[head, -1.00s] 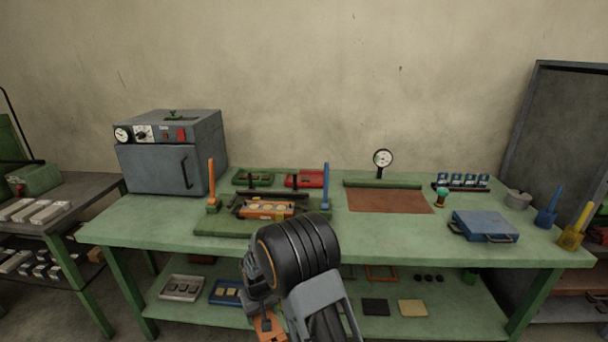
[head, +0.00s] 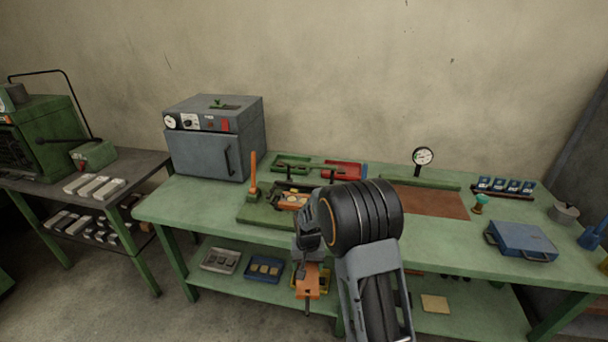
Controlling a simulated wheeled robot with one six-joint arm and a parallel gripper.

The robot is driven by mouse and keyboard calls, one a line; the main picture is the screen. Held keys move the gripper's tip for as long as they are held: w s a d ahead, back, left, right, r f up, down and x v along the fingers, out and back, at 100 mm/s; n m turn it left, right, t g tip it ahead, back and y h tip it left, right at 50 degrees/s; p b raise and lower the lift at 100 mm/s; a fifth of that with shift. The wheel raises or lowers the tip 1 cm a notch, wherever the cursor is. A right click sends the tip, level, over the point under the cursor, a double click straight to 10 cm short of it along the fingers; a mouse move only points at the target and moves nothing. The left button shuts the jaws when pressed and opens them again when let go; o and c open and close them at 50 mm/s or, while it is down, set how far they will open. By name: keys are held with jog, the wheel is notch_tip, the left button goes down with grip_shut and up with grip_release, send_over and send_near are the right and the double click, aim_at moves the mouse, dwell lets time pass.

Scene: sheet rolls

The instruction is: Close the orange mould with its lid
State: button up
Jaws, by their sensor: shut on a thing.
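The orange mould (head: 292,202) lies open on the green stand on the bench, with pale round shapes inside it. My arm hides its right part. My gripper (head: 308,262) is shut on an orange plate (head: 308,283), which looks like the mould's lid. It hangs in front of the bench's front edge, below the bench top and nearer to me than the mould. The fingertips are small and partly hidden by the wrist.
An orange-handled post (head: 253,172) stands left of the mould. A grey oven (head: 212,150) is at the left, a blue case (head: 520,240) at the right. A lower shelf holds trays.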

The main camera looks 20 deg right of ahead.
jog(key=w+d+r+m, duration=0.2)
jog(key=d+r+m, duration=0.7)
jog(key=m, duration=1.1)
jog(key=shift+w+r, duration=0.4)
jog(key=shift+r, duration=0.35)
